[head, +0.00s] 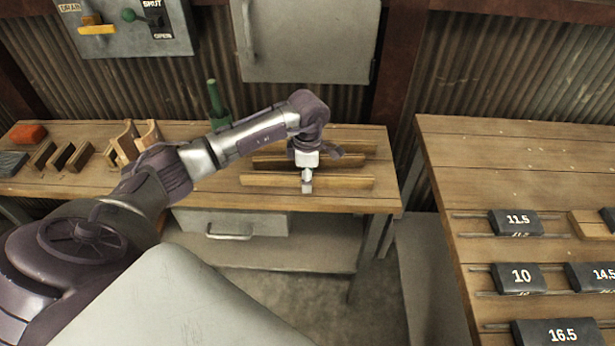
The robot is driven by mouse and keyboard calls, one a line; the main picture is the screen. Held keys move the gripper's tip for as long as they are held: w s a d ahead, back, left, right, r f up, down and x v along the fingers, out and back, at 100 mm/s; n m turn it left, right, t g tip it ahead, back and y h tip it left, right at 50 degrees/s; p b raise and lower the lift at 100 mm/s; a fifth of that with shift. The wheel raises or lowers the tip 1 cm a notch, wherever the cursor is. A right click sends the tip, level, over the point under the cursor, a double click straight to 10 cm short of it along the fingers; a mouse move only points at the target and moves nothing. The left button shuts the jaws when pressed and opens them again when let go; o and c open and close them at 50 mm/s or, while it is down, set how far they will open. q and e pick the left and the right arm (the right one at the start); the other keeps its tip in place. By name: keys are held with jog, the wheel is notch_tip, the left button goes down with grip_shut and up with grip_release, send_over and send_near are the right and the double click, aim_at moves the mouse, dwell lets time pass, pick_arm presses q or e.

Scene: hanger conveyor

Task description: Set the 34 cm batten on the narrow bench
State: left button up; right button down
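Three wooden battens lie roughly parallel near the right end of the left bench (215,194), which looks shallower than the bench on the right. The front batten (345,182) is the nearest; the middle batten (268,162) and back batten (350,147) are partly hidden by my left arm. No length marks are readable, so I cannot tell which is 34 cm. My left gripper (307,184) points down at the middle of the front batten, its fingertip overlapping the front face. Whether it is closed on the batten is not clear. My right gripper is out of view.
A right bench (500,150) holds dark blocks marked 11.5 (517,222), 10 (519,278) and 16.5 (557,333) on rails; its back is clear. A gap separates the benches. A green upright tool (217,103) and wooden pieces (130,143) stand left of the battens.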

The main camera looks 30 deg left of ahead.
pick_arm(q)
jog(key=shift+r, duration=0.25)
notch_tip(320, 180, up, 12)
jog(key=b, duration=0.1)
jog(key=shift+b, duration=0.35)
jog(key=shift+f, duration=0.15)
